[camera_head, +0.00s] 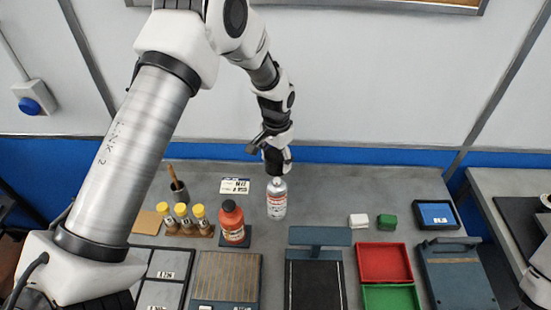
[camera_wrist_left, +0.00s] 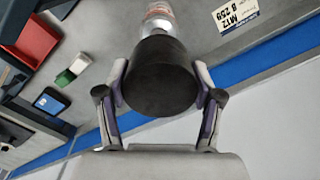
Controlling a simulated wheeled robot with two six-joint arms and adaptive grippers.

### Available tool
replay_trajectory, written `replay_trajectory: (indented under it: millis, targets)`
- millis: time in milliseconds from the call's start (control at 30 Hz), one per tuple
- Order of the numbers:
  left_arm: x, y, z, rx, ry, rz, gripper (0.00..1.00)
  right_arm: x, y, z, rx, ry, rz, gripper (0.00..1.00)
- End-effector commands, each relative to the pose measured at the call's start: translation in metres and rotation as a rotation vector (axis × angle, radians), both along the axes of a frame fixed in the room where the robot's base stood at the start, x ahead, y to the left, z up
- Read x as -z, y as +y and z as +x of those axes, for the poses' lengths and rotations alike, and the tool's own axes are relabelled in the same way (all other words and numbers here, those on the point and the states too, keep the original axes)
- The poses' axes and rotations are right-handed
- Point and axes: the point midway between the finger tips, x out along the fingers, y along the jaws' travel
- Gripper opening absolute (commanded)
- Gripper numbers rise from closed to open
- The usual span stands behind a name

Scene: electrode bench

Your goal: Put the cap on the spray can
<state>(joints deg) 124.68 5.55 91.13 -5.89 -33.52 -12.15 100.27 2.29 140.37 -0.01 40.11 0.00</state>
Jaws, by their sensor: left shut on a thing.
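The spray can (camera_head: 277,203) stands upright on the grey bench, silver with a red and white label; its upper part shows in the wrist view (camera_wrist_left: 158,12). My left gripper (camera_head: 276,158) is above the can. It is shut on the black cap (camera_wrist_left: 158,78), with one finger on each side. In the head view the cap shows as a dark piece just over the can's top. The cap hides part of the can's top in the wrist view, so I cannot tell whether they touch. My right gripper is not in view.
Left of the can stand an orange bottle (camera_head: 231,222), yellow-capped vials (camera_head: 182,212) and a dark cup (camera_head: 179,192). A label card (camera_head: 235,186) lies behind. Right are white and green blocks (camera_head: 387,222), a red tray (camera_head: 384,263) and a blue-screened device (camera_head: 437,215).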

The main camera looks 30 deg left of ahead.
Motion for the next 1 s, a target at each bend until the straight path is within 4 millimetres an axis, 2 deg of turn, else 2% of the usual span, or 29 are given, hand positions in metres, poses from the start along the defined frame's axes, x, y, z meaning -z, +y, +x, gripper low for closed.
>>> replay_trajectory:
  millis: [367,500,667,1000]
  targets:
    - [0.044,0.000,-0.001,0.004,0.001,0.000,0.52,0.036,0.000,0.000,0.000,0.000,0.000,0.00]
    - [0.056,0.000,0.000,0.004,0.001,0.000,0.52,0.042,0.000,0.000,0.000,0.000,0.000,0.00]
    - [0.063,0.000,0.000,0.005,0.000,0.000,0.52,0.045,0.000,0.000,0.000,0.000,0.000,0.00]
    - [0.063,0.000,0.000,0.005,0.000,0.000,0.52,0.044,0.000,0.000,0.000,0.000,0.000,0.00]
